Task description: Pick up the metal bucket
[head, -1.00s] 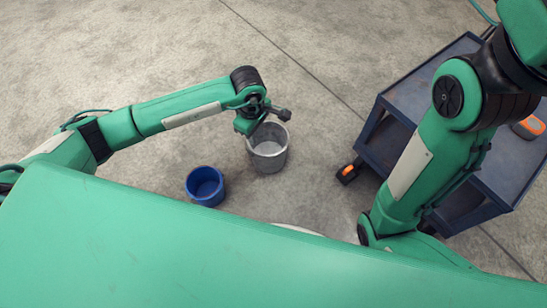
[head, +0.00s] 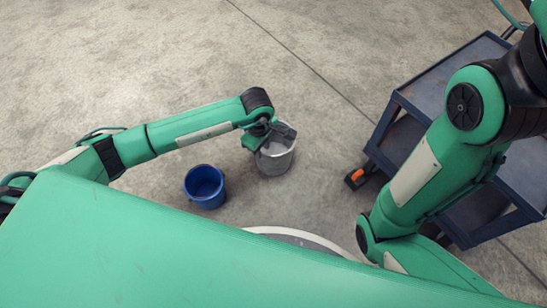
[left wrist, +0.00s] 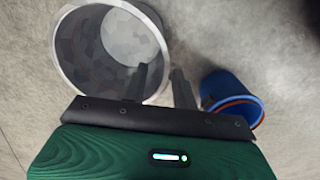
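The metal bucket (head: 276,162) stands upright on the concrete floor, grey and open at the top. It also shows in the left wrist view (left wrist: 68,62), seen from above. My left gripper (head: 284,132) is over its rim and covers part of its mouth. In the left wrist view the two fingers (left wrist: 161,85) are apart, one over the bucket's mouth and one just outside its wall, with the rim between them. Whether they touch the rim I cannot tell. My right gripper is out of view.
A blue bucket (head: 205,190) stands close to the left of the metal one, and also shows in the left wrist view (left wrist: 228,88). A dark blue cart (head: 455,70) is on the right, with an orange-and-black part at its foot. The floor behind the buckets is clear.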

